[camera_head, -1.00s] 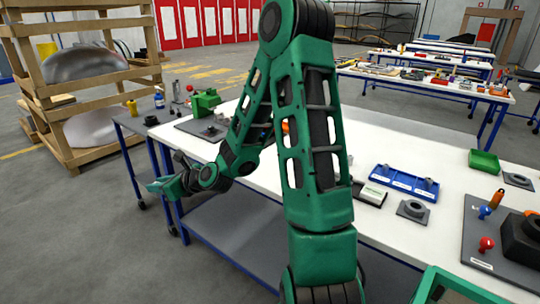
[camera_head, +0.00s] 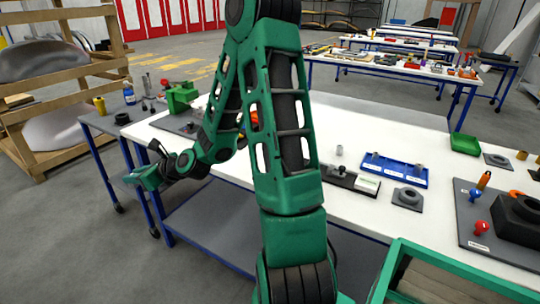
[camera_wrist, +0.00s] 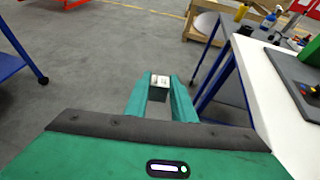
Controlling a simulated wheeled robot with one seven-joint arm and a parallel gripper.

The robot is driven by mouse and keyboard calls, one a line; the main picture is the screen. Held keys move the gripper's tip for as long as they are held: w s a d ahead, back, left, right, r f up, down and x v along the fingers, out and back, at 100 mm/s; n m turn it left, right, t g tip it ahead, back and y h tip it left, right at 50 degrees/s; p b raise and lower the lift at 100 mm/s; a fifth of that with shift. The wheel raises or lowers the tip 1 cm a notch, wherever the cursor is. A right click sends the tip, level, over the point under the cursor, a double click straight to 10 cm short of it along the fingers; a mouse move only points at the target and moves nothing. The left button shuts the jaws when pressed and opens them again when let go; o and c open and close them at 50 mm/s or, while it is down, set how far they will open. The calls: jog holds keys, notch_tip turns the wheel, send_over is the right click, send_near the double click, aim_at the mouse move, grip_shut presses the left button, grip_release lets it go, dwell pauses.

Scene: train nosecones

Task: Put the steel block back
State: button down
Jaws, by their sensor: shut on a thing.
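My gripper (camera_wrist: 160,100) is shut on the steel block (camera_wrist: 160,84), a small block with a pale, marked top face and a darker side. It sits between the two green fingers, above the floor and just left of the white table's edge in the wrist view. In the head view my gripper (camera_head: 143,179) hangs at the left, beyond the table's left end and below its top. The block cannot be made out there.
On the white table (camera_head: 370,130) are a blue tray (camera_head: 395,170) with grey parts, a dark narrow tray (camera_head: 345,179), a grey ring fixture (camera_head: 407,198), a green bin (camera_head: 465,145) and a green vise (camera_head: 183,96). A wooden crate (camera_head: 90,68) stands left. Open floor lies left.

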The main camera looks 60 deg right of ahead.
jog(key=s+d+r+m+h, duration=0.15)
jog(key=s+d, duration=0.25)
jog(key=d, duration=0.9)
jog(key=s+d+r, duration=0.4)
jog(key=s+d, duration=0.4)
jog(key=d, duration=0.1)
jog(key=s+d+r, duration=0.4)
jog(key=s+d, duration=0.5)
jog(key=d, duration=0.1)
jog(key=shift+m+t+h, duration=0.3)
jog(key=shift+m+h, duration=0.05)
jog(key=shift+h, duration=0.1)
jog(key=d+f, duration=0.2)
jog(key=d, duration=0.1)
jog(key=s+d+f, duration=0.1)
jog(key=d+f, duration=0.1)
jog(key=d, duration=0.2)
jog(key=s+d+f, duration=0.1)
jog(key=d+f, duration=0.1)
jog(key=d, duration=0.2)
jog(key=shift+s+f, duration=0.15)
jog(key=shift+d+f, duration=0.25)
jog(key=shift+d, duration=0.05)
jog(key=shift+f, duration=1.85)
